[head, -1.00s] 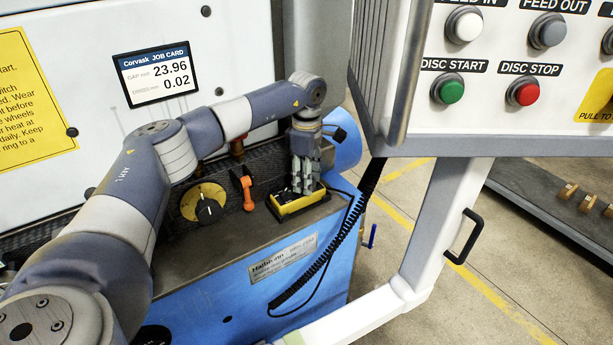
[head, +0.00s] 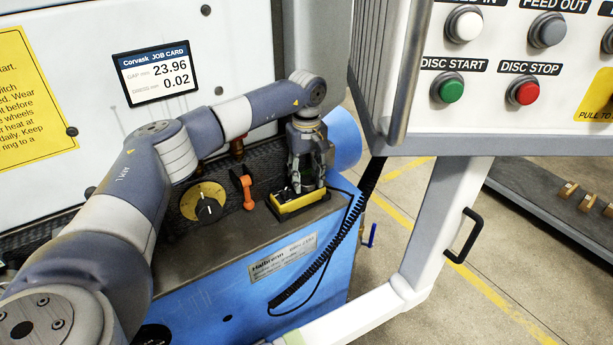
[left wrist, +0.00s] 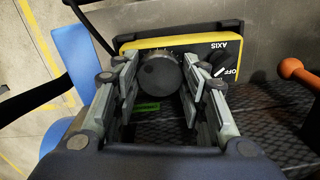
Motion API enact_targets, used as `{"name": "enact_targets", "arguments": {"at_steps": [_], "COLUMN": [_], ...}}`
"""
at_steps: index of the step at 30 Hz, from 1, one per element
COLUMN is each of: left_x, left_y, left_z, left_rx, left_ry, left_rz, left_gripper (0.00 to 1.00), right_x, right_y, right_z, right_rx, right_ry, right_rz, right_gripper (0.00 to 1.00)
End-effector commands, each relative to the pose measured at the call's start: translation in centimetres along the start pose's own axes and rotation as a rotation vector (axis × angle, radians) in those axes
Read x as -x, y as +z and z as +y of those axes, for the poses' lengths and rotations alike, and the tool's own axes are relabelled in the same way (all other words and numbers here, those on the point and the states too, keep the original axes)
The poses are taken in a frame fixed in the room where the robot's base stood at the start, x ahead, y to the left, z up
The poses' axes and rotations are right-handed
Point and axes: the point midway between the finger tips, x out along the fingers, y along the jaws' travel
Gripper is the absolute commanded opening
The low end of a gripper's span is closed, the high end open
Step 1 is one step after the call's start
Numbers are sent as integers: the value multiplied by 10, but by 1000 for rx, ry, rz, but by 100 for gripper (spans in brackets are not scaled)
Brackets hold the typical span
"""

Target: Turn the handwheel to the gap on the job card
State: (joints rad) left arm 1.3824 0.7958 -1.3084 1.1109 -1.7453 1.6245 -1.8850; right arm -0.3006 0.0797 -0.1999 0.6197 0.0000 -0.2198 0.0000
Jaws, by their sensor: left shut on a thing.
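The job card (head: 153,73) on the white panel at the upper left of the head view reads gap 23.96 mm and a second value of 0.02. The handwheel (left wrist: 157,74) is a dark grey knurled round knob on a yellow-edged box (left wrist: 205,42), seen from above in the left wrist view. My left gripper (head: 306,184) points down over the box, its two fingers (left wrist: 158,80) shut on opposite sides of the wheel. In the head view, the fingers mostly hide the wheel. My right gripper is not in view.
Beside the wheel is a black selector knob (left wrist: 223,66) marked AXIS and OFF. An orange lever (head: 247,190) and a yellow dial (head: 204,203) stand left of the box. A coiled cable (head: 335,250) hangs at its right. The button panel (head: 490,70) overhangs at the upper right.

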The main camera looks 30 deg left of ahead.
Motion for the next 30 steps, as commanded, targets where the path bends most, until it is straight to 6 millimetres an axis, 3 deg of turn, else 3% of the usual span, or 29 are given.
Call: {"name": "enact_targets", "arguments": {"at_steps": [23,24,25,26,30], "left_x": [-1,-1,-1,-1,-1], "left_y": [1,1,1,1,1], "left_z": [0,0,0,0,0], "left_rx": [-100,-99,-99,-99,-98], "left_ry": [-2,-2,-2,-2,-1], "left_rz": [-2,-3,-2,-2,-2], "left_gripper": [16,48,55,60,60], "right_x": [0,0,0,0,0], "right_y": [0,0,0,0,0], "right_z": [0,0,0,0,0], "right_rx": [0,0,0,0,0], "right_ry": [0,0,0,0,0], "right_rz": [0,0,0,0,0], "right_gripper": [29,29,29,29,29]}}
